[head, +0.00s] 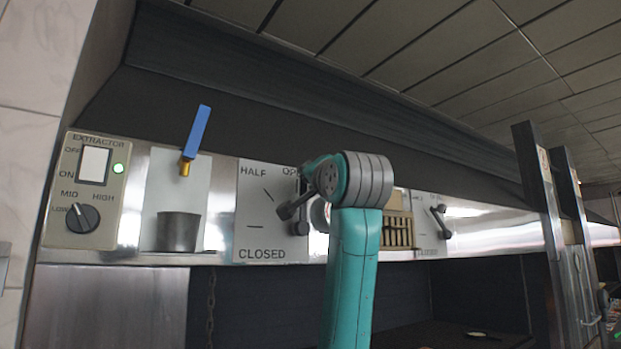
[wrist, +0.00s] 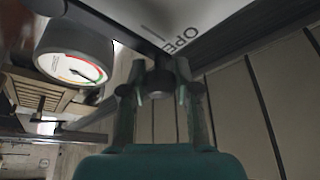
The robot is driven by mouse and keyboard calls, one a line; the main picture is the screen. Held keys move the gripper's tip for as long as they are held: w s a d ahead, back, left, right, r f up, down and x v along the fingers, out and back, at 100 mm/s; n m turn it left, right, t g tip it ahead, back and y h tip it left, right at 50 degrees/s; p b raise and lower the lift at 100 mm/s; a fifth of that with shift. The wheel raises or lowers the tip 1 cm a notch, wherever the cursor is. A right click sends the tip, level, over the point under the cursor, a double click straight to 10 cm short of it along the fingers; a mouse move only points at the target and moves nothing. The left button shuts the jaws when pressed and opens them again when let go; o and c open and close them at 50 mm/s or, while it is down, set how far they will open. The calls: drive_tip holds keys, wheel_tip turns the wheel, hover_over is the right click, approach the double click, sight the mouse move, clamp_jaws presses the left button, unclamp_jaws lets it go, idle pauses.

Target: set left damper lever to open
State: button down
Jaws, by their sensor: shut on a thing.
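The left damper panel (head: 262,215) is pale, with HALF, CLOSED and a partly hidden OPEN label. Its dark lever (head: 290,211) shows at the panel's right side, partly hidden by my arm. In the wrist view, the lever's knob (wrist: 157,82) sits between the two fingers of my gripper (wrist: 158,95), which is shut on it. The lever's bar runs from the knob to the upper left. The knob is near the OPEN label (wrist: 183,38) and its tick mark. I cannot tell whether the lever lines up exactly with that tick.
A round gauge (wrist: 75,58) stands close to my gripper's left in the wrist view. Left of the panel are a blue-handled tap (head: 195,135), a dark cup (head: 178,232) and the extractor switch box (head: 90,190). A second damper lever (head: 440,215) is to the right.

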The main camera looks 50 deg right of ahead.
drive_tip(key=c, duration=0.8)
unclamp_jaws()
drive_tip(key=shift+d, duration=0.15)
drive_tip(key=v, duration=1.2)
drive_tip(key=shift+f, duration=0.1)
